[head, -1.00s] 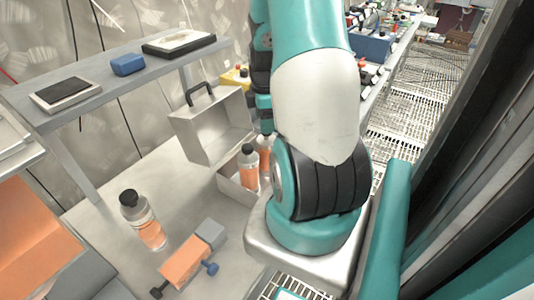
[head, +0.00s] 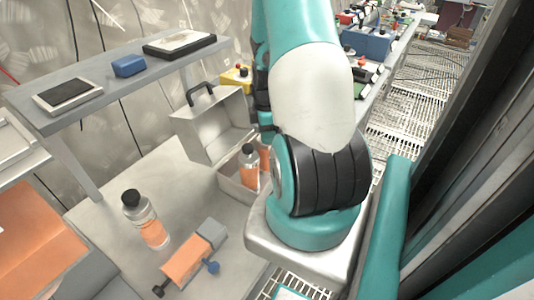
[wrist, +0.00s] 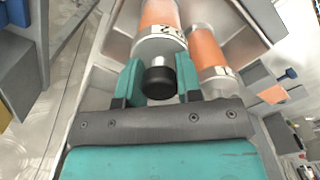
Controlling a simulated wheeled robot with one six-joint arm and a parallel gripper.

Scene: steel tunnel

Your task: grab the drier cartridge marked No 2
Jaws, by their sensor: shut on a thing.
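In the wrist view my gripper (wrist: 160,76) has one teal finger on each side of the black cap of a cartridge. It is shut on this cartridge (wrist: 158,40), which has an orange band and a white label with a visible "2". A second orange-banded cartridge (wrist: 207,52) stands close to its right, its marking unclear. In the head view my arm hides most of the gripper. The held cartridge (head: 264,157) shows partly behind the front cartridge (head: 250,168), both in an open grey case (head: 236,190).
Another black-capped cartridge (head: 148,226) stands on the bench to the left. The case's raised lid (head: 210,135) stands behind. A raised shelf (head: 100,95) holds a blue box (head: 128,66).

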